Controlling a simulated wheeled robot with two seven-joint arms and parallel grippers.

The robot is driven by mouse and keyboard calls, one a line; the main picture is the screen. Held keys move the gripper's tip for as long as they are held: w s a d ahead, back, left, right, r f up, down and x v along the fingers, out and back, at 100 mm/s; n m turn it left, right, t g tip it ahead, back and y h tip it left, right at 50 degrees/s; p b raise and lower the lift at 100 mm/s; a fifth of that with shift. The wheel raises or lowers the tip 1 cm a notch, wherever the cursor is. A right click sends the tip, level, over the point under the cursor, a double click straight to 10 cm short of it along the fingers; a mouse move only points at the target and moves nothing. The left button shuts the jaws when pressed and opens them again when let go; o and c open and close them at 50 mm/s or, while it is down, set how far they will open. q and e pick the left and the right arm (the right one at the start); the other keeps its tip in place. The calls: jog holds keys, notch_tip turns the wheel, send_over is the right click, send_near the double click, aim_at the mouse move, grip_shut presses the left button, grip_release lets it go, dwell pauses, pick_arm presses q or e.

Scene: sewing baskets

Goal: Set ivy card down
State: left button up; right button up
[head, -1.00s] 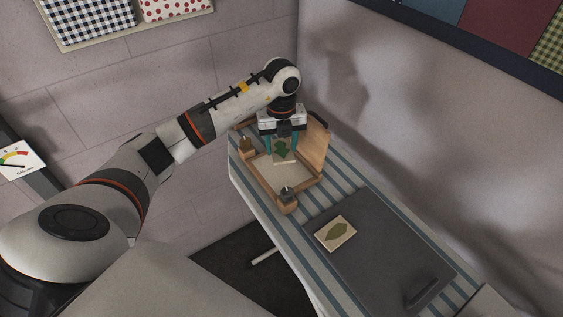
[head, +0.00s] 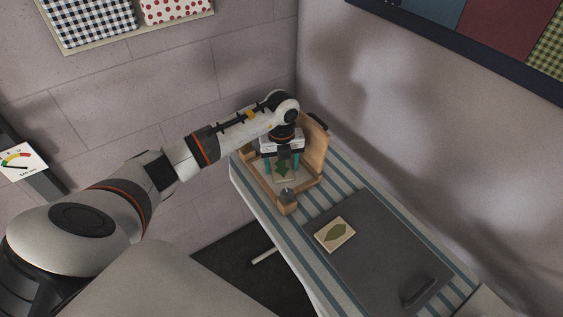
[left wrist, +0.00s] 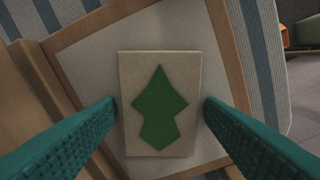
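The ivy card (head: 284,176) is a pale card with a dark green pointed leaf, and it also shows large in the left wrist view (left wrist: 160,132). My left gripper (head: 283,163) points down over the wooden basket with its teal fingers at the card's two sides. My right gripper is in neither view.
A second pale card (head: 335,235) with an olive leaf lies on a dark grey board (head: 385,255) with a handle. The basket's raised wooden side (head: 315,145) stands close behind my gripper. A striped cloth (head: 350,185) covers the table, and walls stand close behind.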

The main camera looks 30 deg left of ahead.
aim_at(281, 168)
pick_arm(q)
jog(key=shift+o, duration=0.7)
jog(key=shift+r, duration=0.3)
notch_tip(281, 168, up, 12)
jog(key=b, duration=0.2)
jog(key=shift+s+f, duration=0.1)
jog(key=shift+f, duration=0.1)
